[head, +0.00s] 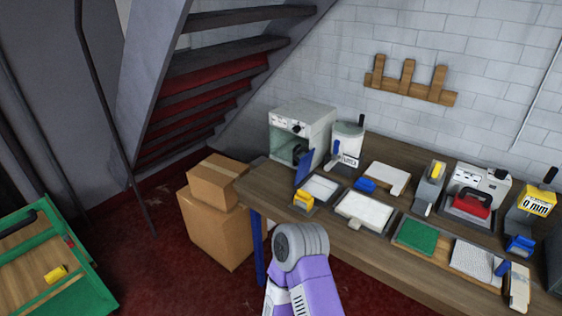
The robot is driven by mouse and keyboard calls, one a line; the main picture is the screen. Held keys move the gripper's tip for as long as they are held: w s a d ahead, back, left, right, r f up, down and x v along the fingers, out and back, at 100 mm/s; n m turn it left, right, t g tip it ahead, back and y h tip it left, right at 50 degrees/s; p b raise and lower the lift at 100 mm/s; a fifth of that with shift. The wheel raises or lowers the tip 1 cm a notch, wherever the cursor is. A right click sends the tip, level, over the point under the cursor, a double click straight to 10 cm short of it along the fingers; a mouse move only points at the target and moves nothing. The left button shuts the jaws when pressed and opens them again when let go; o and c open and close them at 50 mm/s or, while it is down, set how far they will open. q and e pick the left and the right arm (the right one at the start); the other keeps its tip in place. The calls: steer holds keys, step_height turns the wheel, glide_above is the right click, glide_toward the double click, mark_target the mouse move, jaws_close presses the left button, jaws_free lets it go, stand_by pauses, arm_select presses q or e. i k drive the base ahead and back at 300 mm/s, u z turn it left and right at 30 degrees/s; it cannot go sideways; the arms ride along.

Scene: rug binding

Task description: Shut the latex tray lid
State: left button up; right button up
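A shallow tray (322,188) with a pale inside sits on the workbench, in front of a white canister (347,147) with a dark label that seems to read LATEX. A blue panel (304,167) stands steeply tilted at the tray's left back side. It looks like a raised lid, but I cannot tell whether it is hinged to the tray or belongs to the box behind. A yellow-handled tool (303,200) is at the tray's front left corner. One of my purple arms rises at the bottom middle, short of the bench. Neither gripper is in view.
A grey open-fronted box (299,133) stands behind the panel. Right of the tray are a white pad (362,208), a blue block (366,185) and a green pad (417,236). Cardboard boxes (218,184) stand left of the workbench (262,187). A green cart (98,290) is at lower left.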

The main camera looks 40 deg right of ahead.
mark_target(304, 163)
steer(key=z, duration=0.15)
steer(key=i, duration=1.6)
steer(key=z, duration=1.55)
steer(key=i, duration=0.7)
steer(key=z, duration=0.7)
steer(key=k, duration=0.45)
steer(key=i, duration=0.45)
